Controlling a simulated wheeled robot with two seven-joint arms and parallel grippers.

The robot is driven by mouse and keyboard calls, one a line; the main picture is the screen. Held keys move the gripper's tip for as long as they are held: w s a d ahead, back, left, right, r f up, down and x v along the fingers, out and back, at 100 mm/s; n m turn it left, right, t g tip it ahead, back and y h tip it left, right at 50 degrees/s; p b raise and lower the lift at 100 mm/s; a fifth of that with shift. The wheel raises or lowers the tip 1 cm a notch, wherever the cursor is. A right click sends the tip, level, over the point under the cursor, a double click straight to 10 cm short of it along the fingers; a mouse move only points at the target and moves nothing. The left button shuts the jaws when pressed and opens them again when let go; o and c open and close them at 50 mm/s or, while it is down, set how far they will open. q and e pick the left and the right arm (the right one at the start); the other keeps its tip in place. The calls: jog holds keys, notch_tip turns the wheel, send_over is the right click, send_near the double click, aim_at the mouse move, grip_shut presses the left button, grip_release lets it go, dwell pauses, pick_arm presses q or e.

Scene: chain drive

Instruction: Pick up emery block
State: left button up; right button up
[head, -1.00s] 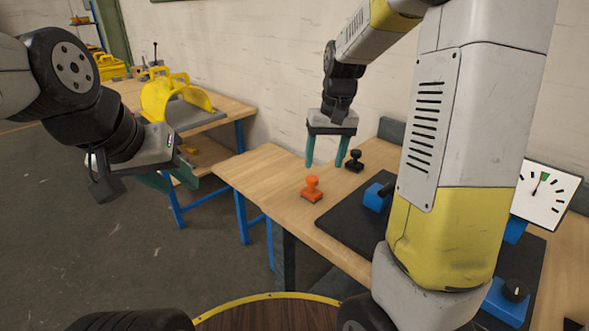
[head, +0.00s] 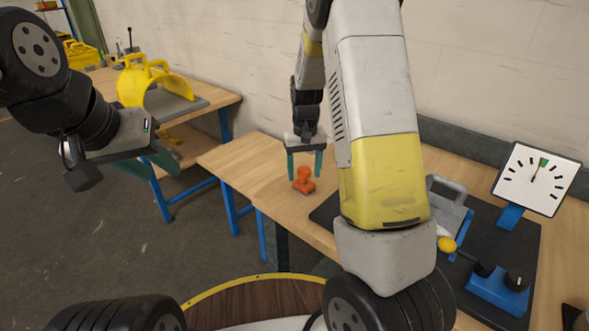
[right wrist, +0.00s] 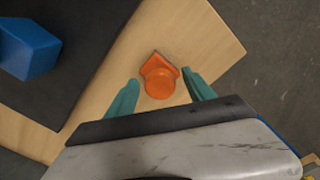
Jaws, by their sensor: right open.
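An orange block with a round knob on top (head: 304,181), likely the emery block, stands upright on the wooden bench near its left end. In the right wrist view the orange block (right wrist: 160,78) lies between the two teal fingers. My right gripper (head: 305,167) points down just above and around its knob, open, with a gap on both sides. My left gripper (head: 163,168) is in the air at the left, away from the bench; its fingers overlap in this view, so their opening is unclear.
A dark mat (head: 520,245) carries a blue base with a black knob (head: 500,289), a grey-handled device (head: 447,195) and a dial gauge (head: 536,179). My right arm hides part of the bench. A second bench (head: 222,102) with a yellow guard (head: 150,84) stands at the left.

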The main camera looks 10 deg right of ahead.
aim_at(304, 169)
jog(key=shift+f, duration=0.1)
jog(key=shift+c, duration=0.4)
grip_shut()
jog(key=shift+r, duration=0.65)
notch_tip(304, 169, up, 2)
jog(key=shift+r, duration=0.1)
jog(key=s+a+r, duration=0.1)
jog(key=s, duration=1.5)
jog(key=shift+a+r, duration=0.25)
jog(key=shift+a, duration=0.15)
